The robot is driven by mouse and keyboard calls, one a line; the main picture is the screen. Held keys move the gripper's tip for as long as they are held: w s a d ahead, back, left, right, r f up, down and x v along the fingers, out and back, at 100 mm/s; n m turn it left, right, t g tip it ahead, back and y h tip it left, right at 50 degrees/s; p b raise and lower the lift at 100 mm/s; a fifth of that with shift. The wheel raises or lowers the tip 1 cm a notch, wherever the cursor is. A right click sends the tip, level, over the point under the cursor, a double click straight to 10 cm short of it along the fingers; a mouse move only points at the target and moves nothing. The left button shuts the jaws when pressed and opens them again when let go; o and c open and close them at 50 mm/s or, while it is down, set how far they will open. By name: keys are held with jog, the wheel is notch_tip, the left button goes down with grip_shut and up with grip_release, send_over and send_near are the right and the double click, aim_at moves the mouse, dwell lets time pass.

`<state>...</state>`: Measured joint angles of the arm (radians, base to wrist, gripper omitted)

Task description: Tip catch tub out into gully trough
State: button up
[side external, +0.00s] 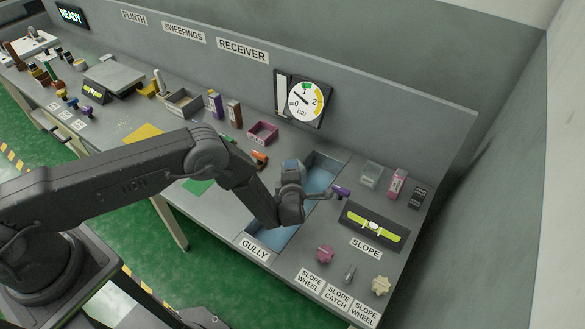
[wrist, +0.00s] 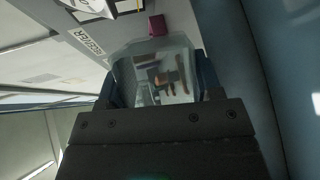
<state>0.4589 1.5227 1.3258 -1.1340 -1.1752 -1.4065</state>
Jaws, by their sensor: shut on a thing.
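My gripper (side external: 291,172) is over the gully trough (side external: 321,175), a long blue-lined channel marked GULLY, in the side external view. In the wrist view my gripper (wrist: 157,88) is shut on a clear, see-through catch tub (wrist: 150,62), with a finger on either side of it. Brown and dark shapes show in or through the tub; I cannot tell which. The wrist view is strongly tilted, with the RECEIVER sign running slantwise. In the side external view my wrist mostly hides the tub and the middle of the trough.
A purple-handled tool (side external: 341,191) lies at the trough's right edge. A clear box (side external: 371,174), a pink pack (side external: 397,183) and a SLOPE level gauge (side external: 374,226) stand to the right. A pink open tray (side external: 263,132) is behind left. A pink wheel (side external: 325,253) lies in front.

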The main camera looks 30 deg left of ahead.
jog(key=g+h, duration=0.1)
jog(key=n+g+h, duration=0.1)
jog(key=g+h, duration=0.1)
jog(key=h, duration=0.1)
jog(key=shift+w+a+n+g, duration=0.25)
jog(key=shift+a+n+g, duration=0.05)
jog(key=shift+a+g, duration=0.1)
jog(key=h, duration=0.1)
jog(key=g+h, duration=0.1)
jog(key=n+g+h, duration=0.1)
jog(key=shift+s+d, duration=0.15)
jog(key=shift+d, duration=0.1)
jog(key=g+h, duration=0.3)
jog(key=shift+s+d+n+h, duration=0.2)
jog(key=shift+d+n+h, duration=0.1)
jog(key=shift+n+h, duration=0.1)
